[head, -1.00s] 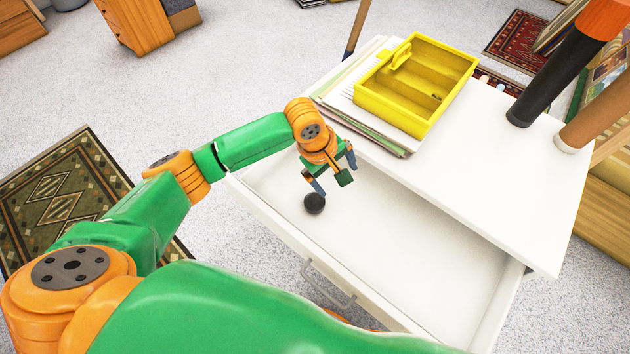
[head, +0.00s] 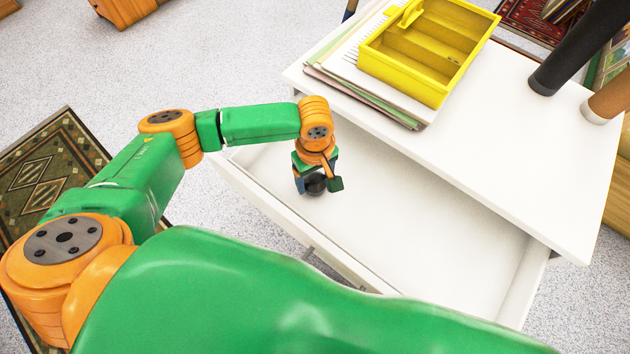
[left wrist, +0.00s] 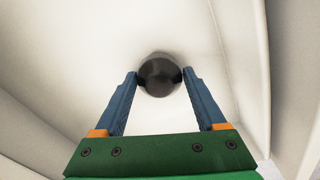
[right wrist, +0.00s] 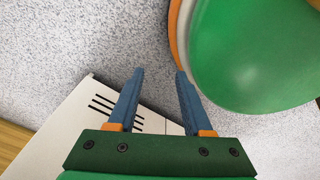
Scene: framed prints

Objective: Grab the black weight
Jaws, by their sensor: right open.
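The black weight (head: 315,188) is a dark round ball in the left end of the open white drawer (head: 420,240). It also shows in the left wrist view (left wrist: 160,78), between the fingertips. My left gripper (head: 318,184) points down over the weight, with its blue fingers open on either side. Whether a finger touches the weight I cannot tell. My right gripper (right wrist: 160,72) shows in the right wrist view, open and empty, away from the weight; it is out of the head view.
The white desk top (head: 500,150) overhangs the back of the drawer. On it are a yellow tray (head: 397,77), papers (head: 350,85) and a dark cylinder (head: 575,55). The drawer's front wall stands close to the left gripper. The drawer's right part is empty.

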